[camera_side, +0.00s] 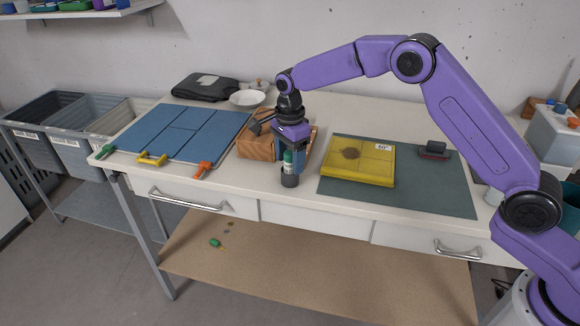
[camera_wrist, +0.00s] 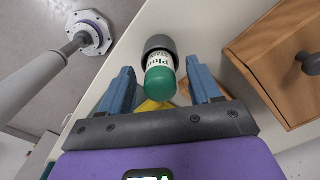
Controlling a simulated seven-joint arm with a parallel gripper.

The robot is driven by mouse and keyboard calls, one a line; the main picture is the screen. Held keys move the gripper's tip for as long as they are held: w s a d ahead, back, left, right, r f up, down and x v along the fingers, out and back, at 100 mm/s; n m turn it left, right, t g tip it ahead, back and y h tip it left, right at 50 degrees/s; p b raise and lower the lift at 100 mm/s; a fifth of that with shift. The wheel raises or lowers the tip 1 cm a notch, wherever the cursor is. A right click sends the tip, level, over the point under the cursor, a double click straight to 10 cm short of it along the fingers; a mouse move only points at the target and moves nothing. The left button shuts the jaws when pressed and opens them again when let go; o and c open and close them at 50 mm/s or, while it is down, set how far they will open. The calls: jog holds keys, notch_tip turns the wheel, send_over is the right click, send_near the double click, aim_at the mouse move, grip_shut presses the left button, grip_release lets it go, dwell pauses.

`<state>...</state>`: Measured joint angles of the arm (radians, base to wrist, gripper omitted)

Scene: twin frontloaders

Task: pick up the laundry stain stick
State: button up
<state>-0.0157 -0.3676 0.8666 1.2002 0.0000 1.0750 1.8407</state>
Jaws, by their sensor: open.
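The laundry stain stick (camera_side: 289,167) looks like a short upright cylinder with a green cap, a white label and a dark grey base. It stands near the front edge of the table. My gripper (camera_side: 291,160) is above it, pointing down, with its blue fingers around the upper part in the side view. In the wrist view the stick (camera_wrist: 158,75) shows its green cap between the two open fingers of my gripper (camera_wrist: 161,82). Gaps show on both sides of the cap. The stick's far side is hidden.
A wooden box (camera_side: 257,147) with a dark knob stands close behind the stick. A yellow block (camera_side: 358,173) lies on a green mat (camera_side: 440,193) to the right. Blue panels (camera_side: 180,132) with coloured clamps lie to the left. The table's front edge is near.

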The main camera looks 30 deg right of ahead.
jog(key=shift+f, duration=0.35)
jog(key=c, duration=1.1)
jog(key=shift+c, duration=0.2)
jog(key=shift+r, duration=0.15)
jog(key=shift+r, duration=0.55)
notch_tip(320, 180, up, 2)
jog(key=shift+r, duration=0.1)
jog(key=s+d+r, duration=0.4)
jog(key=s+r, duration=0.5)
jog(key=s, duration=0.4)
jog(key=shift+s+d+r, duration=0.15)
jog(key=shift+s+r, duration=0.05)
jog(key=shift+r, duration=0.05)
